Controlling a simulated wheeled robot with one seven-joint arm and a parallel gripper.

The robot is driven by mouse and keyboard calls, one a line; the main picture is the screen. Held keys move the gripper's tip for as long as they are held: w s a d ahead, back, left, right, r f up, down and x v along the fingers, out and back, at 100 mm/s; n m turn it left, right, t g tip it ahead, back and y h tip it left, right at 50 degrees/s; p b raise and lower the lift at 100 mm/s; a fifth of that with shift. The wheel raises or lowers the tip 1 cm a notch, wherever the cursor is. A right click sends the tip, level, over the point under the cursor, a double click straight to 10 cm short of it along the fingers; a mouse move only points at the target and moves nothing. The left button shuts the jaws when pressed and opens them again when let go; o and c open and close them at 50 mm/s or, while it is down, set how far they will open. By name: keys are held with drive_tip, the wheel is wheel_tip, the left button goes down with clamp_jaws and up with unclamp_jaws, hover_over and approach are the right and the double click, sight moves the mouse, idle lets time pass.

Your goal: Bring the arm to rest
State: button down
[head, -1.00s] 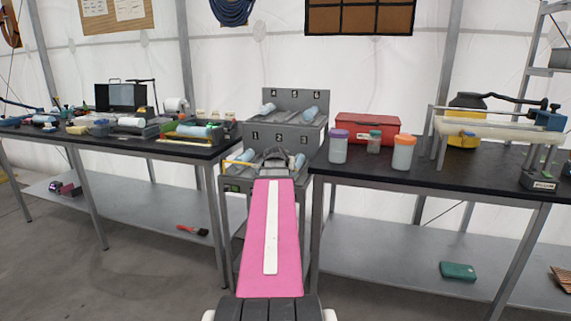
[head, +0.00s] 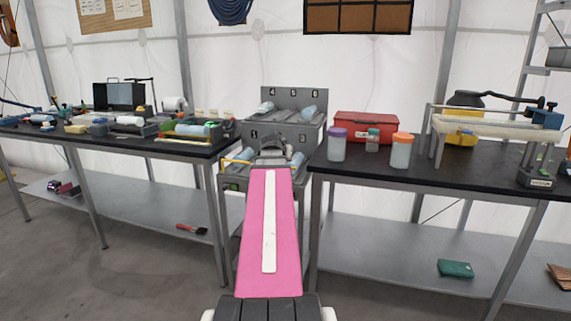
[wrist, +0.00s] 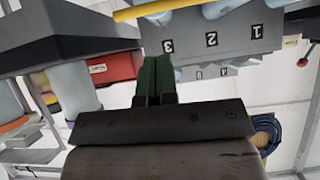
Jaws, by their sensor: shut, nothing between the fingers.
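My arm stretches forward from the bottom of the head view, its pink link pointing at the grey numbered rack (head: 290,137). The far end of the arm shows as a dark grey shape in front of the rack's lower tier, and the fingers cannot be made out there. In the wrist view my gripper (wrist: 157,80) has its two dark green fingers side by side, shut and empty. The rack (wrist: 225,42) appears upside down just beyond the fingertips, with light blue rolls at its top edge. I cannot tell whether the fingers touch it.
A left bench (head: 210,151) holds tools and trays. A right bench (head: 470,180) holds a red box (head: 365,126), purple- and orange-lidded jars (head: 337,148) (head: 401,153) and a white-topped stand (head: 495,126). The rack stands between the benches, leaving little side room. Bare floor (head: 120,270) shows at lower left.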

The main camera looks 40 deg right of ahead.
drive_tip(key=v, duration=0.8)
drive_tip(key=shift+a, duration=0.1)
drive_tip(key=w+a+f+n+g+y, duration=0.2)
drive_tip(key=w+a+f+n+y, duration=0.15)
drive_tip(key=a+f, duration=1.1)
drive_tip(key=w+a+f+n+g+y, duration=0.15)
drive_tip(key=a+f+n+y, duration=0.25)
drive_tip(key=a+f, duration=1.05)
drive_tip(key=s+a+f+n+g+y, duration=0.1)
drive_tip(key=s+a+f+n, duration=0.1)
drive_tip(key=a+f, duration=0.2)
drive_tip(key=s+a+f+n+g, duration=0.2)
drive_tip(key=a+f, duration=0.3)
drive_tip(key=a, duration=0.5)
drive_tip(key=shift+s+f+y, duration=0.3)
drive_tip(key=shift+s+y, duration=0.05)
drive_tip(key=shift+s, duration=0.2)
drive_tip(key=shift+a, duration=0.1)
